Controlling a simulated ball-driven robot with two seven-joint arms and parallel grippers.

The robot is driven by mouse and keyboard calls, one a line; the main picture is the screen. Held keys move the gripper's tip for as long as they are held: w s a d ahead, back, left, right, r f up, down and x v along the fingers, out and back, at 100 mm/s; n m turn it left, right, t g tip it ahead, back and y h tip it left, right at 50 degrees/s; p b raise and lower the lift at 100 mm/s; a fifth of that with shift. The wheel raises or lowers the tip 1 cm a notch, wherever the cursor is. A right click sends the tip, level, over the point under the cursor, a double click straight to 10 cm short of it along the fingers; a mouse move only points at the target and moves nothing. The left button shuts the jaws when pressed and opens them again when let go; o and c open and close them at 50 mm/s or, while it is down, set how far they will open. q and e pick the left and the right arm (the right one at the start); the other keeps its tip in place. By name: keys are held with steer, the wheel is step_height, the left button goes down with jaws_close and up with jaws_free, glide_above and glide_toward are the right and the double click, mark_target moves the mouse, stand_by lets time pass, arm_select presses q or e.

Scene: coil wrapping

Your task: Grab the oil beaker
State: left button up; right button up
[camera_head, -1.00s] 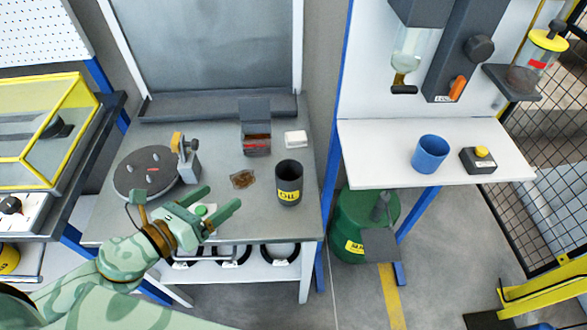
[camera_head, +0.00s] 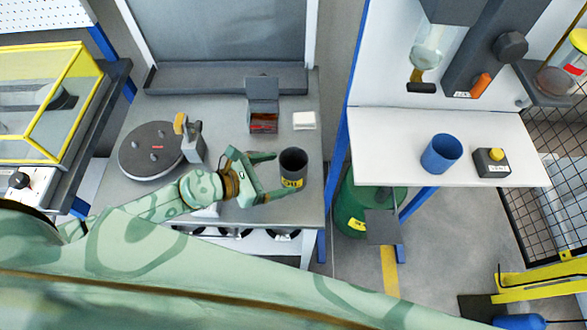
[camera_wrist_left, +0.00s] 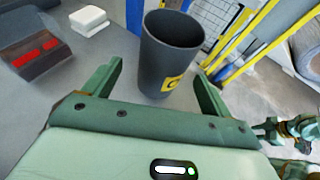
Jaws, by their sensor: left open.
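The oil beaker (camera_head: 293,163) is a dark grey cup with a yellow label. It stands upright near the right front of the grey bench. My left gripper (camera_head: 284,175) is open just left of it, its two fingers pointing right toward the beaker. In the left wrist view the beaker (camera_wrist_left: 168,50) stands just ahead of the gap between the open fingers (camera_wrist_left: 158,88). The jaws have not closed on it. The lower part of its label is partly hidden by a finger in the head view.
A round dark plate (camera_head: 150,152) with a small grey stand (camera_head: 193,145) is at the bench's left. An open grey box (camera_head: 263,103) and a white block (camera_head: 304,120) lie behind the beaker. A blue cup (camera_head: 441,154) stands on the white shelf to the right.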

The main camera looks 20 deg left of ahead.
mark_target(305, 162)
arm_select(q)
steer(key=x, duration=0.5)
steer(key=shift+d+f, duration=0.25)
steer(key=shift+f, duration=0.05)
steer(key=c, duration=1.2)
arm_select(e)
steer(key=shift+s+f, duration=0.1)
steer(key=shift+s, duration=0.25)
arm_select(q)
steer(key=shift+r, duration=0.2)
